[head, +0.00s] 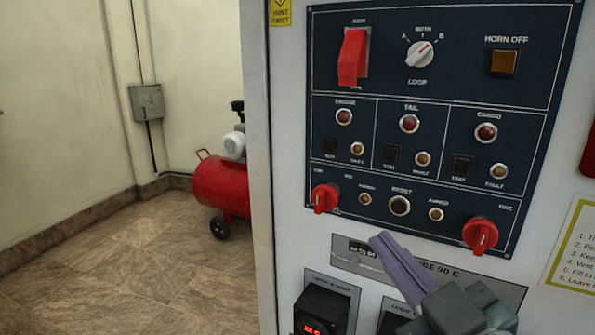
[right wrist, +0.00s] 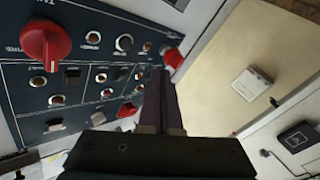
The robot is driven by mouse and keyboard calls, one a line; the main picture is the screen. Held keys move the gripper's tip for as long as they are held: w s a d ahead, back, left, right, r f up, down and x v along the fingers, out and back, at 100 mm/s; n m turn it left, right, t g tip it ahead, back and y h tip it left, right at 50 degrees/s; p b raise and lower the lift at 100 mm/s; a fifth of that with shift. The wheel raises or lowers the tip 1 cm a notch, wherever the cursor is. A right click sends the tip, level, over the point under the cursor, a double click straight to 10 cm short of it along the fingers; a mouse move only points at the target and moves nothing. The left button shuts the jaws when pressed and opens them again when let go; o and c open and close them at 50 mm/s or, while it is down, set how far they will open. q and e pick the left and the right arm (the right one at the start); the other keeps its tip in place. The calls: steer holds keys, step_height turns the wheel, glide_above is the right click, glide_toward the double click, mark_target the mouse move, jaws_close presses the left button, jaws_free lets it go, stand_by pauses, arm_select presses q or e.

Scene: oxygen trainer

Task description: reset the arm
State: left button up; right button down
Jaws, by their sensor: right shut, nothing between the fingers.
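The dark blue panel (head: 455,75) fills the right of the head view. A red guard (head: 353,58) under a small label that seems to read "ARM" is at its upper left; it also shows in the right wrist view (right wrist: 127,110). The round reset button (head: 400,205) sits in the bottom row between two amber lamps; it also shows in the right wrist view (right wrist: 124,43). My right gripper (head: 383,241) is shut and empty, just below the panel's lower edge, its purple-grey fingers pointing up-left toward the bottom row. Its fingers also show in the right wrist view (right wrist: 156,75). My left gripper is not in view.
Two red knobs (head: 325,198) (head: 480,235) flank the bottom row and stick out. A white selector (head: 419,54) and an amber horn-off button (head: 503,62) are above. A black digital display (head: 321,312) is below. A red compressor (head: 222,185) stands left on open floor.

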steer(key=s+d+r+m+g+h+p, duration=0.1)
steer(key=s+d+r+m+g+p, duration=0.1)
steer(key=s+r+g+p, duration=0.45)
steer(key=s+d+r+m+g+h+p, duration=0.1)
steer(key=s+d+r+g+p, duration=0.1)
steer(key=s+g+p, duration=0.5)
steer(key=s+d+r+m+g+h+p, duration=0.15)
steer(key=s+r+p, duration=0.3)
steer(key=s, duration=0.55)
arm_select(q)
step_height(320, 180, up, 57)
steer(key=p, duration=3.6)
arm_select(e)
step_height(320, 180, up, 36)
steer(key=shift+f, duration=0.25)
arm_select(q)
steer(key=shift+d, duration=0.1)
arm_select(e)
steer(key=shift+d+y, duration=0.1)
steer(key=shift+y, duration=0.15)
